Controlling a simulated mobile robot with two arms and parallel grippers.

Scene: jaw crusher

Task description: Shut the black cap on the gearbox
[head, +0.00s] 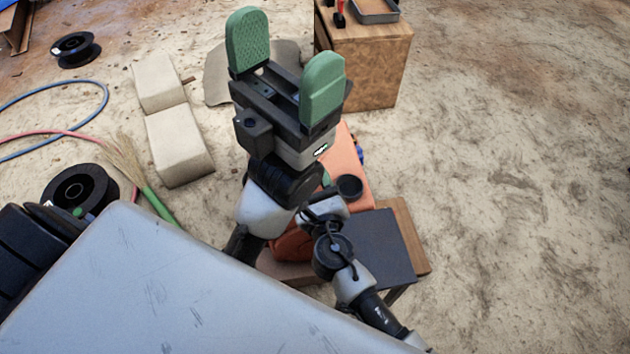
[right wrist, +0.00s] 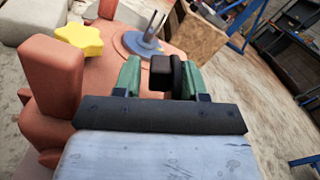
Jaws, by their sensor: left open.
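My left gripper (head: 285,65) shows large in the head view, with green finger pads wide apart and nothing between them. The orange gearbox (head: 345,165) is partly hidden behind my arm. A round black part (head: 349,187), which may be the cap, shows on it. In the right wrist view the orange housing (right wrist: 100,95) fills the left and middle. My right gripper (right wrist: 160,75) has its green fingers apart. A black block with a dark disc (right wrist: 161,72) shows between them, with a gap beside the left finger. I cannot tell whether it touches the right finger.
A yellow star-shaped knob (right wrist: 78,40) and a grey disc with upright pins (right wrist: 142,42) are on the orange housing. A wooden crate (head: 375,65) stands behind. Pale blocks (head: 178,145), a broom (head: 150,190) and hoses lie left. The ground at right is clear.

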